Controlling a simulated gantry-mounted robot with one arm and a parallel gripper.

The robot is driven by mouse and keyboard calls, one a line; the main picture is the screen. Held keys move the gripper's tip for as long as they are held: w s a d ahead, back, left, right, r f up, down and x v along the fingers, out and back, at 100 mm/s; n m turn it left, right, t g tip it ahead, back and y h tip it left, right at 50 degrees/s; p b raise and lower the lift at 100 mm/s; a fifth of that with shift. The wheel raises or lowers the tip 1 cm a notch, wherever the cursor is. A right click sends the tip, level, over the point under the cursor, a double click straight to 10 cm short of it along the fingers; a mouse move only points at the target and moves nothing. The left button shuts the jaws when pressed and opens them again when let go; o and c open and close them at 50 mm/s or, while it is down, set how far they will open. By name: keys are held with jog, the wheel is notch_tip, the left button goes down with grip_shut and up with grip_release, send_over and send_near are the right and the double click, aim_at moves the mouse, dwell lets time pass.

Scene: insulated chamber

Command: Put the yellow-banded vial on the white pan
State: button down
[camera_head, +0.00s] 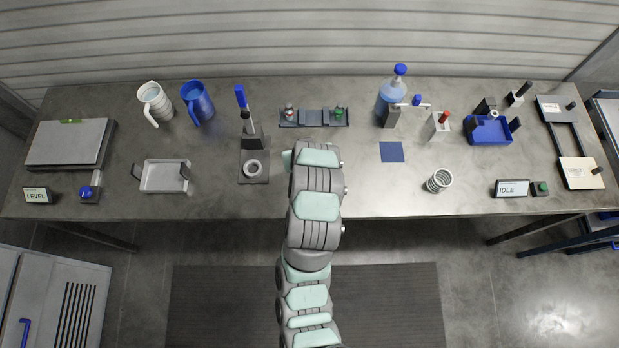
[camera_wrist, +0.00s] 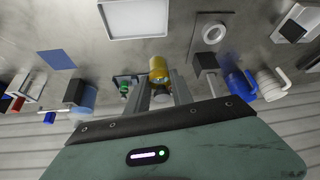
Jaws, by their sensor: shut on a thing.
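A white square pan (camera_wrist: 137,20) with a pale rim lies at the top of the wrist view, apart from the vial in the picture. In the head view, my arm hides the vial, the fingers and this pan.
A dark rack (camera_head: 313,118) holding vials stands behind my arm. A lever press (camera_head: 248,130) is to its left and a blue square (camera_head: 392,152) to its right. A light tray with dark handles (camera_head: 165,176) sits further left.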

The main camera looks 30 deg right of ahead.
jog(key=shift+f+p, duration=1.9)
jog(key=shift+f, duration=5.35)
jog(key=shift+f, duration=0.2)
jog(key=c, duration=1.1)
grip_release()
jog(key=shift+s+r, duration=0.2)
jog(key=shift+r, duration=0.45)
jog(key=b+v, duration=0.2)
jog(key=v, duration=0.9)
